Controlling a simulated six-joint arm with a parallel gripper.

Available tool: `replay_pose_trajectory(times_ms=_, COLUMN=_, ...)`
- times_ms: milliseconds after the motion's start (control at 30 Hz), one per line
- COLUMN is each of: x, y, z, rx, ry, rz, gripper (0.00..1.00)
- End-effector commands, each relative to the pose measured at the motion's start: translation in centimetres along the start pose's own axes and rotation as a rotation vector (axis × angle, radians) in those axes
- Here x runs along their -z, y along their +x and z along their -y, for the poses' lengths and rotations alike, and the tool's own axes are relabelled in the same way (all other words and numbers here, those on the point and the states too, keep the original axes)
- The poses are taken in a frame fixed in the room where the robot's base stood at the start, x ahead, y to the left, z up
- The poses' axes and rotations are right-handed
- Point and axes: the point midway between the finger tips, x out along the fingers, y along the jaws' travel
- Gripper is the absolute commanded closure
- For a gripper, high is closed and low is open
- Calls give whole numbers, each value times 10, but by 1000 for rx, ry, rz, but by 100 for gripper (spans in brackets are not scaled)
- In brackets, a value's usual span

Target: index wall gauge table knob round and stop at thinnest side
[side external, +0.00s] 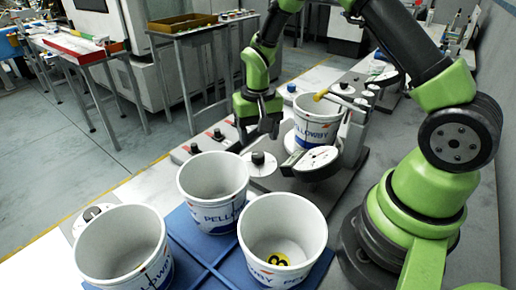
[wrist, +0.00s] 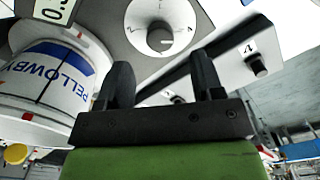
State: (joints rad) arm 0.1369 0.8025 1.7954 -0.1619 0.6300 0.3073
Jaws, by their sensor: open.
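A black knob (side external: 258,158) stands on a white numbered dial (side external: 262,168) beside the gauge. In the wrist view the same knob (wrist: 160,36) sits at the dial's (wrist: 142,12) middle. My gripper (side external: 260,138) is open and empty, fingers pointing down above the knob; in the wrist view the fingertips (wrist: 163,70) are apart, with the knob ahead between their lines, not touched. A white PELLOWBY tub (side external: 311,130) stands on the gauge table, also at left in the wrist view (wrist: 48,88).
Other knobs on plates (side external: 194,149) lie left of the dial. A yellow-ended part (side external: 320,95) reaches over the gauge tub.

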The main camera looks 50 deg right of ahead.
Motion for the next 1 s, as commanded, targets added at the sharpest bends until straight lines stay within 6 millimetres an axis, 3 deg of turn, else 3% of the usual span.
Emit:
replay_pose_trajectory(times_ms=100, x=1, y=-21, z=0, rx=2, ry=1, rz=-4, gripper=39)
replay_pose_trajectory(times_ms=233, x=0, y=-33, z=0, rx=1, ry=0, rz=-2, gripper=39)
replay_pose_trajectory(times_ms=667, x=-1, y=-41, z=0, rx=5, ry=-1, rz=-5, gripper=39)
replay_pose_trajectory(times_ms=767, x=-5, y=-59, z=2, rx=25, ry=-10, rz=-32, gripper=39)
replay_pose_trajectory(times_ms=1000, x=-45, y=-144, z=1, rx=141, ry=-65, rz=-163, gripper=39)
